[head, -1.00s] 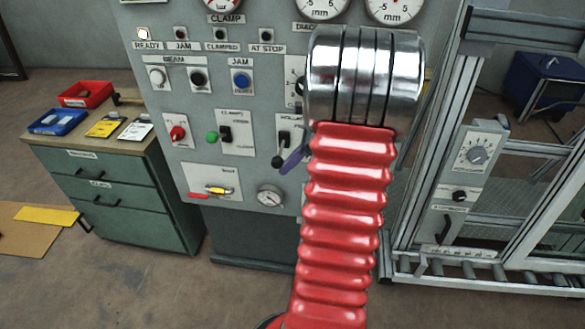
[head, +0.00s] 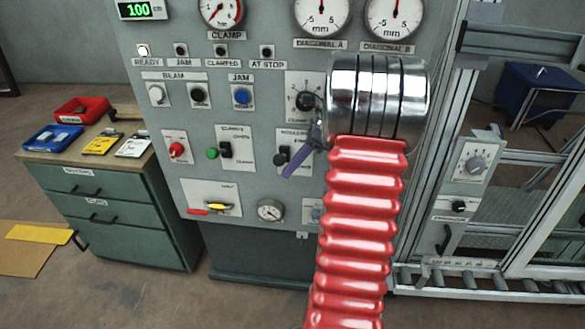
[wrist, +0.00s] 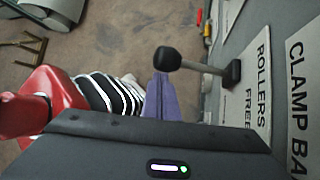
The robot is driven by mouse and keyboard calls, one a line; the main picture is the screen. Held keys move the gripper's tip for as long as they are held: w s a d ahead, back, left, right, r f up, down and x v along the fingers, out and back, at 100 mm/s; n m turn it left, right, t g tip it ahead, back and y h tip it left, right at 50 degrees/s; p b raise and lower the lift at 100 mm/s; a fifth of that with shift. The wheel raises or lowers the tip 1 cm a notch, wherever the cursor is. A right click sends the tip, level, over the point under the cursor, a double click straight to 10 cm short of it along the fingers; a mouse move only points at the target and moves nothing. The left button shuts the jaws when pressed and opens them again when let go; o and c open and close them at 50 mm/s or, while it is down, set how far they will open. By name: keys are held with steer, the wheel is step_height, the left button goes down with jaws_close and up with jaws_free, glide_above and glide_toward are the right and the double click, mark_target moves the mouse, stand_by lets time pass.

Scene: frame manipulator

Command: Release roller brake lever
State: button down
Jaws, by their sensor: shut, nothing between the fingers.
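The roller brake lever (head: 279,159) sits on the plate labelled ROLLERS on the grey panel. In the wrist view its black knob (wrist: 167,58) ends a grey shaft (wrist: 205,69) that sticks out from the panel, beside the lettering ROLLERS FREE (wrist: 258,95). My gripper (head: 290,170) has purple fingers and is shut and empty. In the head view it is close beside the lever, on its right. In the wrist view the fingers (wrist: 161,98) lie just below the knob; whether they touch is unclear.
A green cabinet (head: 120,215) with small trays stands at left. A metal frame with a roller conveyor (head: 480,282) stands at right.

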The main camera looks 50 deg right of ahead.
steer(key=shift+r, duration=0.75)
steer(key=shift+r, duration=0.15)
